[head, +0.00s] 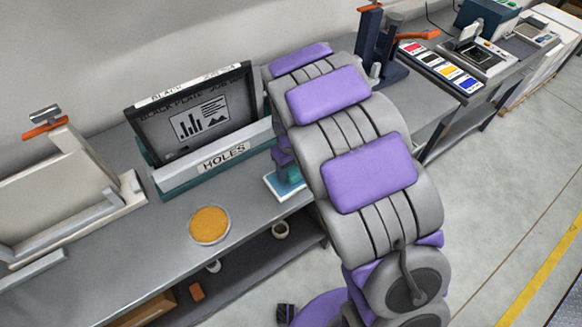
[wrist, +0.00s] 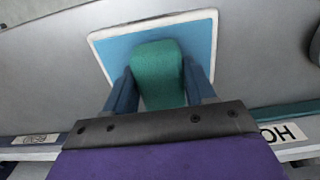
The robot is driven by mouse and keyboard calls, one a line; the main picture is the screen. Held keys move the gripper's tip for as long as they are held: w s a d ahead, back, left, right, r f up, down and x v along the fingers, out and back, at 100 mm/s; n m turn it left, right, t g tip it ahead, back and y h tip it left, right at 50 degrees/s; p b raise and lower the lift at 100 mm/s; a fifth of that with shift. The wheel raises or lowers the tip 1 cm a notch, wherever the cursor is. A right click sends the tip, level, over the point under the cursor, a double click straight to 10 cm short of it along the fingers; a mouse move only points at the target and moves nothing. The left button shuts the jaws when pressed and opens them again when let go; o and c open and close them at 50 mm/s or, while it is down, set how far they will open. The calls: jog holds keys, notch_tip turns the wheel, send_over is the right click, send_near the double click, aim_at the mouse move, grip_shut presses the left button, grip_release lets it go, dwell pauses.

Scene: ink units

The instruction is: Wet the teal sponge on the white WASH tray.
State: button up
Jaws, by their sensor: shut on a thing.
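The teal sponge (wrist: 158,72) is between the two blue fingers of my gripper (wrist: 158,88) in the wrist view, and the fingers are shut on it. The white-rimmed WASH tray (wrist: 95,40) with a blue inside is beneath and around the sponge in that view. In the head view the tray (head: 271,186) shows at the bench's front, partly hidden by my arm, with a bit of the teal sponge (head: 293,175) over it. I cannot tell whether the sponge touches the tray's surface. No lettering on the tray is readable.
A teal stand labelled HOLES (head: 222,158) holds a dark plate (head: 195,112) left of the tray. A round dish of orange material (head: 209,224) sits on the grey bench (head: 160,270). A row of colour pads (head: 440,67) lies to the right, beyond my arm.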

aim_at(293, 168)
jog(key=shift+d+f, duration=0.1)
jog(key=shift+d, duration=0.3)
jog(key=shift+a+f, duration=0.25)
jog(key=shift+a, duration=0.05)
jog(key=shift+d, duration=0.2)
jog(key=shift+a, duration=0.1)
dwell(0.9)
jog(key=shift+r+p, duration=1.45)
jog(key=shift+r, duration=2.05)
